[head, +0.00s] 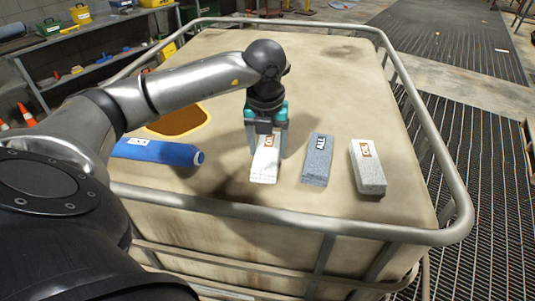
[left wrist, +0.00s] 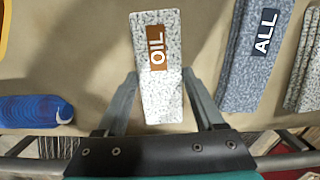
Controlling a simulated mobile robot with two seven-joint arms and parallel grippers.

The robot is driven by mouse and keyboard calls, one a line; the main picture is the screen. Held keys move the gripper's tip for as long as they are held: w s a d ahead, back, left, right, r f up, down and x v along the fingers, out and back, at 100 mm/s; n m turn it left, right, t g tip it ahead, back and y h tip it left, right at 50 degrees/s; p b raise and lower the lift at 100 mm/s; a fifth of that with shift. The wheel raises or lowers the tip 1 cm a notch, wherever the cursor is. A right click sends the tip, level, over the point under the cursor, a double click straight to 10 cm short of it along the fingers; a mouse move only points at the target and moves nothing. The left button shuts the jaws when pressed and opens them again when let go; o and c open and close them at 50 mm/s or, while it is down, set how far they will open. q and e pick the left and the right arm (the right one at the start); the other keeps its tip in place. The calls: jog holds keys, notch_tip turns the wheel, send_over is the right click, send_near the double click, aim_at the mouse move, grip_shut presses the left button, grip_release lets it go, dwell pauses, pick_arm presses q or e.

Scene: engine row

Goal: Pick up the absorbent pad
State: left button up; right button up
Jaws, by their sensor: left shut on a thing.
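A white speckled pad with a brown "OIL" label (head: 264,167) is between the fingers of my left gripper (head: 268,150) on top of the large beige tank. In the left wrist view this pad (left wrist: 160,90) has a finger against each long side, and the gripper (left wrist: 160,95) is shut on it. I cannot tell whether the pad is clear of the surface. A grey pad marked "ALL" (head: 317,162) lies just to its right. A pale pad with an orange-brown label (head: 368,170) lies further right. My right gripper is not in view.
A blue roll (head: 160,152) lies left of the gripper, near a yellow-rimmed opening (head: 178,121). A metal tube rail (head: 290,221) runs around the tank's edge. The tank top behind the pads is clear. Shelves with boxes stand at the back left.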

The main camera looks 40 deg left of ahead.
pick_arm(q)
jog(key=c, duration=0.8)
jog(key=shift+o, duration=0.2)
